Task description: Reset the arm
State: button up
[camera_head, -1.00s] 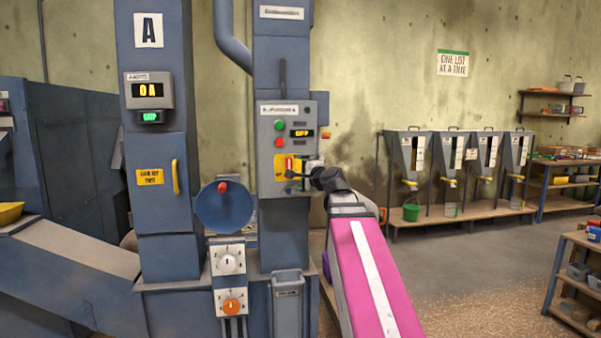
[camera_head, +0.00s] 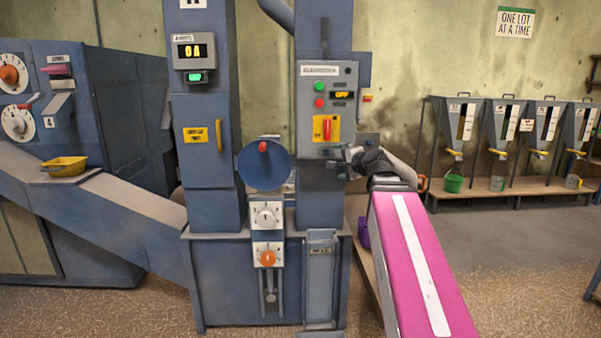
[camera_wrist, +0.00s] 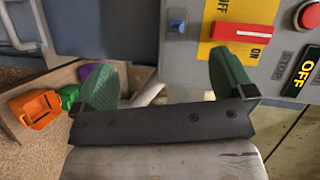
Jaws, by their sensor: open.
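My gripper (camera_head: 346,163) is at the lower right edge of the grey control box (camera_head: 344,78) in the head view, with my pink and white arm reaching up from the front. In the wrist view my gripper (camera_wrist: 168,62) has its two green fingers spread wide, with nothing between them. The red switch handle (camera_head: 326,129) stands on a yellow plate on the box, above and left of my gripper. It also shows in the wrist view (camera_wrist: 240,32), apart from the fingers. The box display (camera_head: 343,95) reads OFF.
A blue crank disc (camera_head: 263,165) and dials are on the machine left of my gripper. Orange (camera_wrist: 37,107), green and purple buckets are low beside the machine in the wrist view. Hoppers (camera_head: 463,124) stand on a bench at right.

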notch_tip(320, 180, down, 16)
jog(key=s+a+n+g+h, duration=0.1)
jog(key=s+a+n+g, duration=0.1)
jog(key=n+g, duration=0.25)
jog(key=s+d+f+n+g+h, duration=0.1)
jog(key=s+f+g, duration=0.4)
jog(key=f, duration=0.9)
jog(key=s+d+f+n+g+h, duration=0.1)
jog(key=s+f+n+g+h, duration=0.3)
jog(key=s+f, duration=0.6)
notch_tip(320, 180, down, 6)
jog(key=shift+s+d+r+n+g+h, duration=0.25)
jog(key=shift+n+g, duration=0.2)
jog(key=shift+n, duration=0.5)
